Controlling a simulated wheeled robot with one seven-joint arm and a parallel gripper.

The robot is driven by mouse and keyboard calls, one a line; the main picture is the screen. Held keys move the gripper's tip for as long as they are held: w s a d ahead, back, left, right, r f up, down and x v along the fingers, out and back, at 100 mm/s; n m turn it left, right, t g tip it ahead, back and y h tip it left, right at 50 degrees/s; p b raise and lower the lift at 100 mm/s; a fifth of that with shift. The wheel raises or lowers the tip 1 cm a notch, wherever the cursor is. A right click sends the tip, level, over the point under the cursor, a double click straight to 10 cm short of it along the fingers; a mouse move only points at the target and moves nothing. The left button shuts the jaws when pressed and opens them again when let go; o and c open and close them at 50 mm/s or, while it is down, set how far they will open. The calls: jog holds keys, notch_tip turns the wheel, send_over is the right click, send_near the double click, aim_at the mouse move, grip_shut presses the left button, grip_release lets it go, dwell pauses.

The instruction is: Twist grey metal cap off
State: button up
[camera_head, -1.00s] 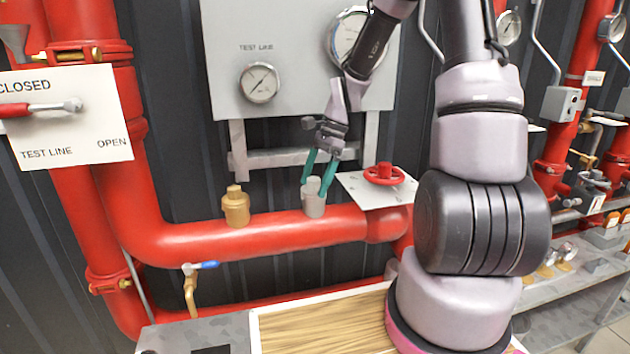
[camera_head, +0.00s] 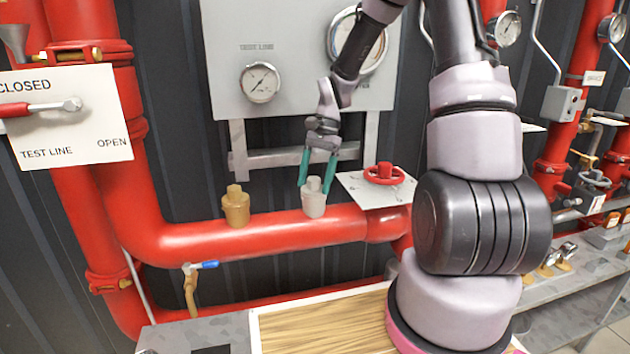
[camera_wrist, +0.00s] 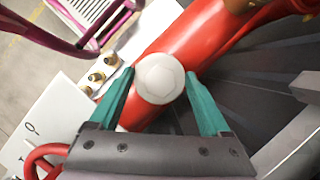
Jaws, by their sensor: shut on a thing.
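The grey metal cap (camera_head: 314,204) sits upright on top of the horizontal red pipe (camera_head: 270,233). It also shows in the wrist view (camera_wrist: 160,78), from above, as a pale round cap with a faceted top. My gripper (camera_head: 316,187) comes down from above with its two green fingers on opposite sides of the cap. In the wrist view my gripper's fingertips (camera_wrist: 160,76) flank the cap left and right, shut on it. The cap's lower part is hidden from the wrist view.
A brass cap (camera_head: 236,207) stands on the pipe to the left. A red handwheel (camera_head: 384,174) on a white plate (camera_head: 362,188) is close on the right. A grey gauge panel (camera_head: 225,50) is behind. A blue-handled tap (camera_head: 205,265) hangs below the pipe.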

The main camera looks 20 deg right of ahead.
aim_at(314, 178)
jog(key=shift+n, duration=0.7)
jog(key=n+g+h, duration=0.1)
jog(key=n, duration=0.2)
jog(key=shift+w+a, duration=0.1)
jog(key=shift+a, duration=0.05)
jog(key=n+h, duration=0.1)
jog(key=n, duration=0.2)
jog(key=shift+g+h, duration=0.3)
jog(key=shift+n+h, duration=0.3)
jog(key=shift+n, duration=0.7)
jog(key=shift+r, duration=3.05)
